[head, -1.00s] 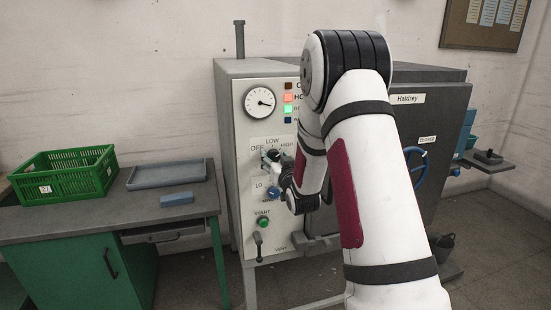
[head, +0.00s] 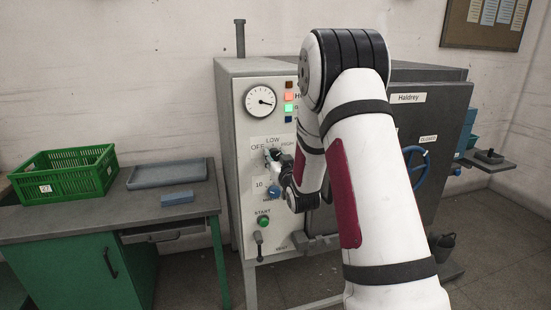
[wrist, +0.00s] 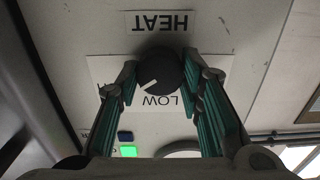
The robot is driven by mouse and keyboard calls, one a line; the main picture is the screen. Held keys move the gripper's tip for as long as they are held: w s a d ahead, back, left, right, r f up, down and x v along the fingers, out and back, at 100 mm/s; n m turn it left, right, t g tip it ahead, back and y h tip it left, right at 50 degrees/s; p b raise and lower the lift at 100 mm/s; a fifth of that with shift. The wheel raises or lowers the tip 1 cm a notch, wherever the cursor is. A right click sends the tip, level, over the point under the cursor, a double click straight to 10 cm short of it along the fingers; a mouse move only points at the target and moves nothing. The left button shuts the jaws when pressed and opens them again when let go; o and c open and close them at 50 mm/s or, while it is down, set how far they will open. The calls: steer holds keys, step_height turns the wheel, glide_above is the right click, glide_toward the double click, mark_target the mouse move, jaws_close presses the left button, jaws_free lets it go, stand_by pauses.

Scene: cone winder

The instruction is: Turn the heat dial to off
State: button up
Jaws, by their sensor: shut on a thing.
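The heat dial (wrist: 162,72) is a round black knob with a white pointer line, seen upside down in the wrist view. Its line points to the lower left there, between the LOW label (wrist: 162,100) and the mostly covered HIGH side. My gripper (wrist: 160,66) has one finger on each side of the knob and is shut on it. In the head view my gripper (head: 272,157) is at the dial on the machine's front panel (head: 262,125). The OFF label (head: 257,148) shows to its left. My gripper and arm hide most of the dial there.
Below the dial are a blue knob (head: 273,190), a green start button (head: 263,221) and a lever (head: 258,240). A gauge (head: 260,102) and indicator lamps (head: 289,96) sit above. A bench (head: 120,222) with a green crate (head: 64,172) stands left.

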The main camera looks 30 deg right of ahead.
steer(key=n+b, duration=0.1)
steer(key=n, duration=0.3)
steer(key=shift+w+a+f+b, duration=0.1)
steer(key=shift+b, duration=0.25)
steer(key=n+b, duration=0.1)
steer(key=n, duration=0.2)
steer(key=shift+n+b, duration=0.3)
steer(key=shift+b, duration=0.1)
steer(key=n+b, duration=0.2)
steer(key=n, duration=0.1)
steer(key=shift+n, duration=0.3)
steer(key=n+b, duration=0.2)
steer(key=n, duration=0.1)
steer(key=shift+a+f+n, duration=0.1)
steer(key=shift+n, duration=0.2)
steer(key=n+b, duration=0.2)
steer(key=n, duration=0.2)
steer(key=shift+n+b, duration=0.3)
steer(key=shift+b, duration=0.05)
steer(key=shift+n+b, duration=0.95)
steer(key=shift+n, duration=0.95)
steer(key=o, duration=1.2)
steer(key=shift+c, duration=0.2)
